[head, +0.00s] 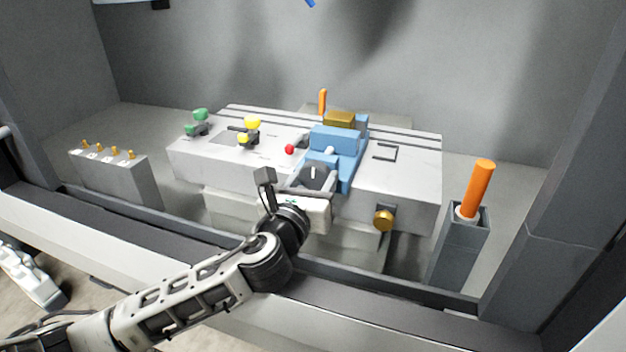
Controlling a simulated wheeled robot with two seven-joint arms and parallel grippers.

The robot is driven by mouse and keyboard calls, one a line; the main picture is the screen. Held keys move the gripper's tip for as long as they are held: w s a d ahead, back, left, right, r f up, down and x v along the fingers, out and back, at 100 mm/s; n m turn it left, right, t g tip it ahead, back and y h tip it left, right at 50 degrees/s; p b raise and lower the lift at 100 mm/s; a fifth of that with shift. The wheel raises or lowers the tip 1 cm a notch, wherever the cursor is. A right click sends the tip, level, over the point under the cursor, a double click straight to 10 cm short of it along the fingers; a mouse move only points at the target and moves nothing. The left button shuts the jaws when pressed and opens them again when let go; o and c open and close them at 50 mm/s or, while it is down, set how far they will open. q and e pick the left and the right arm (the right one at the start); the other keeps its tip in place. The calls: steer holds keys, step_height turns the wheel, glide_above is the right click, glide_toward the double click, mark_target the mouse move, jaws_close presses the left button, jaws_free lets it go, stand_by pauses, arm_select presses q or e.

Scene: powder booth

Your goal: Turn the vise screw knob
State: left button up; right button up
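The blue vise (337,140) stands on the light grey bench block, with a brownish-yellow block (339,118) at its far end. At its near end is a dark part with a white line (313,174), which looks like the screw knob. My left gripper (310,190) reaches in from the lower left and is right at this near end. It overlaps the dark part in the picture, and I cannot tell whether it touches it. Its fingertips are partly hidden against the dark part, so its opening is unclear. My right gripper is out of view.
On the bench block (405,178) are green (200,115) and yellow (252,123) knobs, a red button (289,149) and an orange lever (322,101). A brass knob (384,219) is on its front. An orange-handled post (478,190) stands right, a switch box (116,178) left.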

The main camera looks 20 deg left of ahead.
arm_select(q)
steer(key=shift+c, duration=1)
steer(key=shift+r+m+p, duration=0.3)
steer(key=shift+m+p, duration=0.2)
steer(key=shift+p, duration=0.75)
steer(key=shift+m+p, duration=0.3)
steer(key=shift+p, duration=0.15)
steer(key=shift+f, duration=0.15)
steer(key=shift+f+m, duration=0.15)
steer(key=shift+m, duration=0.15)
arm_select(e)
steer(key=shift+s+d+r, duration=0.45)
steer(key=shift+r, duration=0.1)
arm_select(q)
steer(key=o, duration=1)
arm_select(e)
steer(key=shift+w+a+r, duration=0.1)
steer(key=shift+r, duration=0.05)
